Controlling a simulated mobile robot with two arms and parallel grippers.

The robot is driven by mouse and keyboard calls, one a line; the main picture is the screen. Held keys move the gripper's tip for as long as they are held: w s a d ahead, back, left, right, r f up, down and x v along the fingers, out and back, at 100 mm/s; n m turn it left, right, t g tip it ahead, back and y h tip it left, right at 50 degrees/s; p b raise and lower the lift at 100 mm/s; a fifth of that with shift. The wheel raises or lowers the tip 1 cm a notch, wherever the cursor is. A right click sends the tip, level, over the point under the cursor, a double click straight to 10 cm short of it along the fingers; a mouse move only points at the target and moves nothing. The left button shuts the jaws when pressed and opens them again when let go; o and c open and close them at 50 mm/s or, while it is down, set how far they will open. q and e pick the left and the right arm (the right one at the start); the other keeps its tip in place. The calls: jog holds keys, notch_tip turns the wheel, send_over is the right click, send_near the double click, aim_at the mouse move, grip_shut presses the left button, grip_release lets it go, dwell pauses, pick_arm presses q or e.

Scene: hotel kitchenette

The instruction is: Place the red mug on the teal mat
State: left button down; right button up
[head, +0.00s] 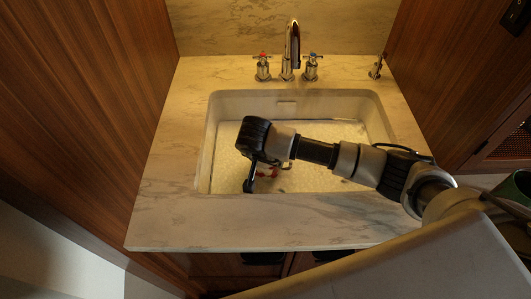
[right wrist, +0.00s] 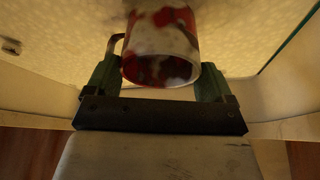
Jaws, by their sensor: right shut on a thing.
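The red mug (right wrist: 161,45), blotched red and white, sits between the two fingers of my right gripper (right wrist: 158,78) in the right wrist view. Its round rim faces the camera and its handle is at the left, beside the left finger. In the head view my right gripper (head: 256,178) reaches down into the sink, and only small red parts of the mug (head: 268,173) show beside it. My right gripper is shut on the mug. I cannot tell whether the mug touches the sink floor. My left gripper is not in view.
The white sink (head: 213,135) has raised walls around the mug. A chrome faucet (head: 291,50) with two handles stands behind it. The marble counter (head: 165,185) is clear at the left and front. Wooden panels rise on both sides.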

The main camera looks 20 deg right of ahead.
jog(key=o, duration=1)
jog(key=shift+f, duration=0.2)
jog(key=shift+o, duration=1.3)
jog(key=shift+r, duration=0.1)
jog(key=p+v, duration=0.8)
jog(key=v, duration=0.4)
jog(key=shift+r, duration=0.15)
